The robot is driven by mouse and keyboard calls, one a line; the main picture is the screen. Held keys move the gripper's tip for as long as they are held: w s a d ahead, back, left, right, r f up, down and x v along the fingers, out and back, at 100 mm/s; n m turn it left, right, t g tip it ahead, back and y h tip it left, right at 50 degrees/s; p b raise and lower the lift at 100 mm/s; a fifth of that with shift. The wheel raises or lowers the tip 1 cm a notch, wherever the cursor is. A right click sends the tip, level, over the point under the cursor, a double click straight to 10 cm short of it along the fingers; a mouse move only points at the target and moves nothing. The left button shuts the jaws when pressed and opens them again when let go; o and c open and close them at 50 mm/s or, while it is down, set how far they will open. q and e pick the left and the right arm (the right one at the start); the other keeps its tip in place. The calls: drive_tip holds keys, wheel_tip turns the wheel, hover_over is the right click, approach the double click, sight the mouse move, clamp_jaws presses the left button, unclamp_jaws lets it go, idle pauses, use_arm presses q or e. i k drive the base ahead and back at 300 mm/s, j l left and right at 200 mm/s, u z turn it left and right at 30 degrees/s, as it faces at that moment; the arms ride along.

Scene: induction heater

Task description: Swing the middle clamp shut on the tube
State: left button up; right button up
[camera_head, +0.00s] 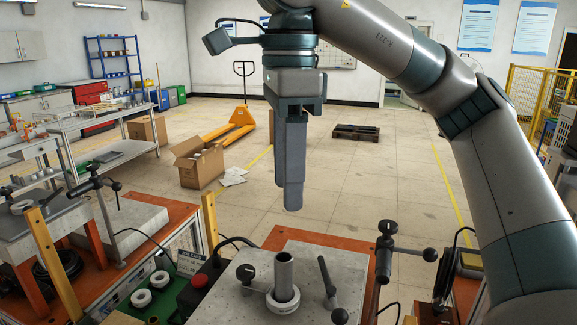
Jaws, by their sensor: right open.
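A grey metal tube (284,268) stands upright in a white ring (283,303) on a grey metal plate (225,300) at the bottom centre. A dark lever with a round knob (245,274) is left of the tube. A black handle (326,280) leans up from the plate right of it. Farther right is a black post clamp (387,245) with its arm pointing right, away from the tube. Which of these is the middle clamp I cannot tell. My right gripper (291,196) hangs fingers down above and behind the tube, open and touching nothing. My left gripper is out of view.
Another black clamp (96,184) stands on the left bench. White rings (141,298) lie on a green surface. A cardboard box (198,163) and pallet jack (232,125) are on the floor behind.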

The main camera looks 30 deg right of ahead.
sight(340, 316)
drive_tip(key=k+j, duration=0.5)
drive_tip(key=k, duration=0.15)
drive_tip(key=k+j, duration=0.55)
drive_tip(key=k, duration=0.15)
